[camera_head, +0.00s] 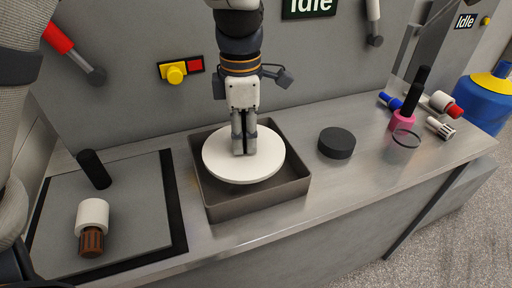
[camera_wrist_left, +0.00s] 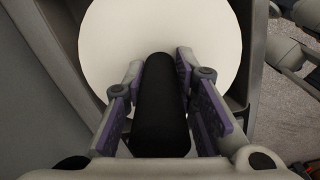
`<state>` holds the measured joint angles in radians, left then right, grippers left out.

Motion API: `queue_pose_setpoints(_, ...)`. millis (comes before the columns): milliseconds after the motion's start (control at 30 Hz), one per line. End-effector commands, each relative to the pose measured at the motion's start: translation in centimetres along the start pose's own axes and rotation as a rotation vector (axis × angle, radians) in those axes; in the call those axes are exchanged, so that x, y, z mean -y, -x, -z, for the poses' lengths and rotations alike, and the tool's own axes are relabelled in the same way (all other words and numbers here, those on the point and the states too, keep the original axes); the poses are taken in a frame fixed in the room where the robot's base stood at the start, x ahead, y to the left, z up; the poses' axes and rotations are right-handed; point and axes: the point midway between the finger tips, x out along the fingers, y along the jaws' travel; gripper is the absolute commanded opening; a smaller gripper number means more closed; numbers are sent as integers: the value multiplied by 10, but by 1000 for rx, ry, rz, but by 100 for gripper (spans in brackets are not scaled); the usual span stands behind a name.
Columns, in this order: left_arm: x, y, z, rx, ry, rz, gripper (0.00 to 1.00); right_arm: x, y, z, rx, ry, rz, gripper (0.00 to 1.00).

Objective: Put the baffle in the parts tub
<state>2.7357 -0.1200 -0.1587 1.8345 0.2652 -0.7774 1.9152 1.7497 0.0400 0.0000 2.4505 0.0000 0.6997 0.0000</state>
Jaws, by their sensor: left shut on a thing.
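The baffle appears to be the white round disc (camera_head: 243,170) with a black cylindrical handle; the disc also fills the top of the left wrist view (camera_wrist_left: 150,25). My left gripper (camera_head: 243,150) points down over the disc's middle. It is shut on the black handle (camera_wrist_left: 160,105), which stands between its purple-padded fingers in the left wrist view. The disc lies over the opening of a grey-brown square tub (camera_head: 258,206), which I take as the parts tub. I cannot tell whether the disc touches it. My right gripper is not in view.
A dark round puck (camera_head: 337,143) sits right of the tub. A grey mat (camera_head: 135,215) at left holds a black cylinder (camera_head: 94,169) and a white-and-brown piece (camera_head: 92,228). Pink, blue and red-ended parts cluster at the right. The bench front between is clear.

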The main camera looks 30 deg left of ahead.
Motion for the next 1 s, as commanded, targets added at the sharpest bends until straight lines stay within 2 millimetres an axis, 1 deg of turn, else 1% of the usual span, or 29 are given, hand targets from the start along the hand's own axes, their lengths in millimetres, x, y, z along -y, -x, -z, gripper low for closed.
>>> queue_pose_setpoints(33,1,-12,0,-4,0,7,0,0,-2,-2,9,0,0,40)
queue_pose_setpoints(67,0,-16,0,-4,0,6,0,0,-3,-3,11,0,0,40)
queue_pose_setpoints(200,1,-44,0,-4,0,7,0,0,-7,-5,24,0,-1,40)
queue_pose_setpoints(300,1,-56,0,-2,0,5,0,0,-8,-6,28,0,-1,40)
queue_pose_setpoints(633,0,-58,0,0,-1,-1,0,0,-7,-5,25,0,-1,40)
queue_pose_setpoints(667,0,-58,0,0,-1,-1,27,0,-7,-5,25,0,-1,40)
queue_pose_setpoints(700,0,-58,0,0,-1,-1,36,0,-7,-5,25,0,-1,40)
queue_pose_setpoints(733,0,-58,0,0,-1,-1,43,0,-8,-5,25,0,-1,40)
queue_pose_setpoints(767,0,-58,0,0,-1,-1,45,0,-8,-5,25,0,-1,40)
queue_pose_setpoints(1000,0,-58,0,0,-1,-1,45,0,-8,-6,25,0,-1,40)
